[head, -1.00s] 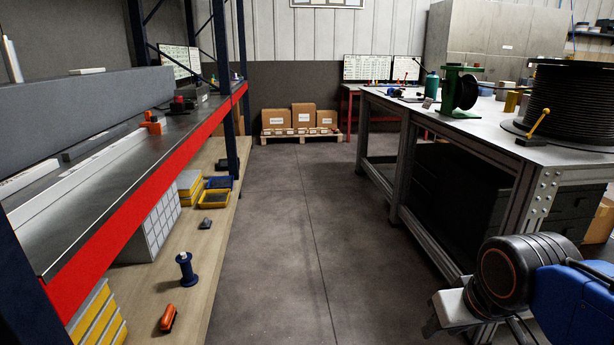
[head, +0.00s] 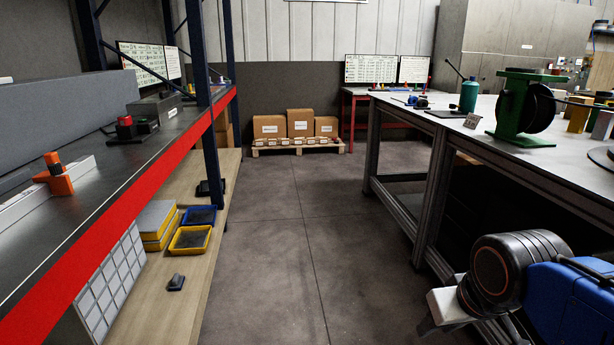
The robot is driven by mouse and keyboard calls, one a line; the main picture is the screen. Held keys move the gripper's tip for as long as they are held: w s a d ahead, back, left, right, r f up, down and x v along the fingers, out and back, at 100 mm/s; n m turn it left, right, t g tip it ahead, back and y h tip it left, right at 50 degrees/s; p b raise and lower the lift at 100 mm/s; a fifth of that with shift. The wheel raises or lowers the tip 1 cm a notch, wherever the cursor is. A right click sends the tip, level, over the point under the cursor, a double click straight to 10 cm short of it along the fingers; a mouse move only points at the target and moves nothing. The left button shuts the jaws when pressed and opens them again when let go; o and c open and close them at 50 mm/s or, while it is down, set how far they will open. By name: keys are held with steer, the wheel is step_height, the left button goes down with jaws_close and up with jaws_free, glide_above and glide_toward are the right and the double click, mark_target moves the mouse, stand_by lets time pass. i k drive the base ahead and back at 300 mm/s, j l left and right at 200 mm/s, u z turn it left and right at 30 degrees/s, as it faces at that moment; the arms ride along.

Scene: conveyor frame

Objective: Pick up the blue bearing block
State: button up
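I cannot make out a blue bearing block for certain. A small blue and dark item (head: 418,102) lies on the far left part of the right workbench (head: 400,101), too small to identify. Part of my arm, a black joint and a blue link, shows at the lower right beside the bench. My gripper is out of view.
The red-edged shelf rack (head: 150,165) runs along the left, with a blue tray (head: 199,216) and a yellow tray (head: 189,240) on its lower board. The grey aisle floor (head: 290,250) is clear. A pallet of cartons (head: 297,147) stands at the back. A green reel (head: 520,105) stands on the bench.

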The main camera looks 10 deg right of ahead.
mark_target(412, 101)
steer(key=i, duration=1.7)
steer(key=i+z, duration=0.1)
steer(key=i, duration=0.45)
steer(key=i+j+z, duration=0.1)
steer(key=i, duration=0.5)
steer(key=i+j+z, duration=0.1)
steer(key=i, duration=0.45)
